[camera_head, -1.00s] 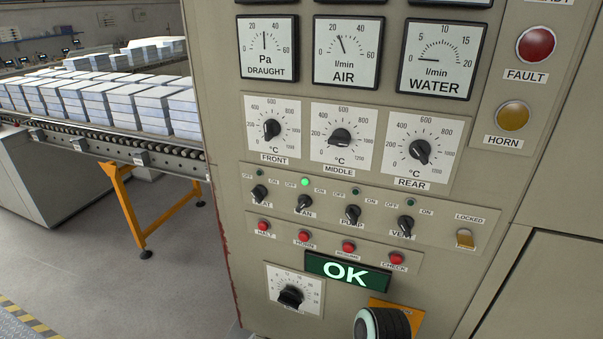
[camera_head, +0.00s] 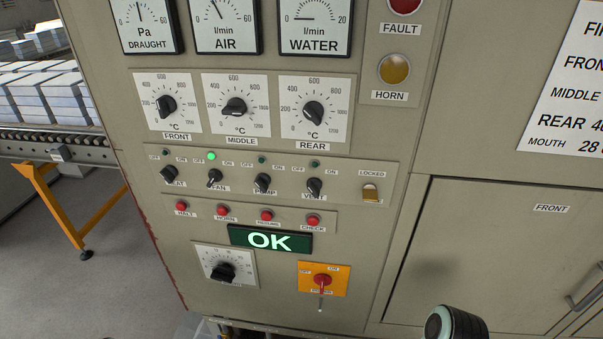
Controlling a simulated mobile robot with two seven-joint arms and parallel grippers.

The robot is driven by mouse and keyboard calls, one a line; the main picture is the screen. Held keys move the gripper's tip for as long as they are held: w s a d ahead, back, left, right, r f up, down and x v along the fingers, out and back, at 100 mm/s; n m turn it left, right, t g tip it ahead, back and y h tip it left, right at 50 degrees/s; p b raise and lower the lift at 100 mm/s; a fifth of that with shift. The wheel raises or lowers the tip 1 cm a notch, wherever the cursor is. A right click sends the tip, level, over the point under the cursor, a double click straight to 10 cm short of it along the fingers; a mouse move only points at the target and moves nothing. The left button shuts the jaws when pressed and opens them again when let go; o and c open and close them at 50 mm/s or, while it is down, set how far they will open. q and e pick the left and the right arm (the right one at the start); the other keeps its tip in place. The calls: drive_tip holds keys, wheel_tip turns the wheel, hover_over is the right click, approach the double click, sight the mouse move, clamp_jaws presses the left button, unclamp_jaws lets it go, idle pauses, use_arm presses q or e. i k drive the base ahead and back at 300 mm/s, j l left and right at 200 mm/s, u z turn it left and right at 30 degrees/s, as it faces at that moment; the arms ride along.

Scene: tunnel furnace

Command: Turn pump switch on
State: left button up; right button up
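The pump switch (camera_head: 262,184) is a small black rotary knob in the row of switches on the beige control panel. Its label, partly covered by the knob, reads PUMP, with OFF and ON marked above. The small lamp (camera_head: 262,160) above it is dark. No gripper shows in the head view. A dark rounded part, apparently of my arm (camera_head: 455,324), shows at the bottom right, apart from the switch.
Neighbouring knobs are heat (camera_head: 169,175), fan (camera_head: 215,178) with its green lamp (camera_head: 211,156) lit, and vent (camera_head: 314,188). Red buttons, a green OK display (camera_head: 270,240) and a red switch on an orange plate (camera_head: 323,281) lie below. Cabinet doors (camera_head: 480,255) are at right.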

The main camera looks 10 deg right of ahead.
sight(263, 180)
drive_tip(key=z, duration=0.4)
drive_tip(key=j+z, duration=0.15)
drive_tip(key=z, duration=0.6)
drive_tip(key=k+z, duration=0.1)
drive_tip(key=z, duration=0.25)
drive_tip(key=k+j, duration=0.25)
drive_tip(key=i+j+z, duration=0.05)
drive_tip(key=j, duration=0.05)
